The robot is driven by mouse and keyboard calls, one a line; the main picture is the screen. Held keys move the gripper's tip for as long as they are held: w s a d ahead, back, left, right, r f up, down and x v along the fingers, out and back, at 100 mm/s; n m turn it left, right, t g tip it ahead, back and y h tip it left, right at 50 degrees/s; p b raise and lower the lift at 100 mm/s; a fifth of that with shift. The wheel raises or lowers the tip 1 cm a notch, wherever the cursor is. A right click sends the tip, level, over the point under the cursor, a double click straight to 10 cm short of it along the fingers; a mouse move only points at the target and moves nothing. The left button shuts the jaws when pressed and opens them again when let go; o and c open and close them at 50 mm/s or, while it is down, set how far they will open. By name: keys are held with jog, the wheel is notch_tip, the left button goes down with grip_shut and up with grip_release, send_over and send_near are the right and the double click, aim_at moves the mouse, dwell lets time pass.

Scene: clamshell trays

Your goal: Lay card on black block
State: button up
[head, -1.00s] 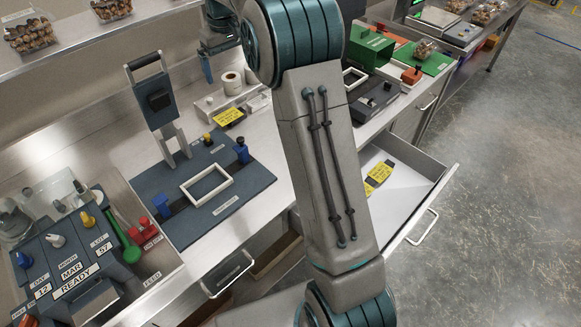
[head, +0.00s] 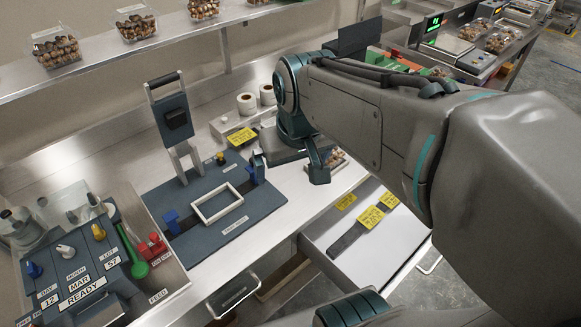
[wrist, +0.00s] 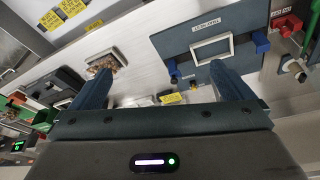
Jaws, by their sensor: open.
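A yellow card with dark print (head: 241,135) lies on the bench behind the dark plate with the white frame. It also shows in the wrist view (wrist: 170,98). More yellow cards (head: 370,217) lie in the open drawer, some against a dark strip (head: 345,240). I cannot tell which card is meant. A black block (head: 177,118) sits on the upright handle of the plate; I cannot tell if it is the block named. My gripper (wrist: 160,70) is open and empty above the bench, its fingers apart over the area beside the plate, touching neither card nor block.
The dark plate (head: 265,205) carries a white frame (head: 217,204) and blue posts. A control box (head: 75,275) stands at left. A clamshell tray (wrist: 107,62) is on the bench near my gripper. The open drawer (head: 325,222) juts out at front right.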

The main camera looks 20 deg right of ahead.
jog(key=s+f, duration=0.3)
jog(key=s, duration=0.2)
jog(key=shift+s+d+m, duration=0.15)
jog(key=shift+m, duration=0.15)
jog(key=shift+f, duration=0.1)
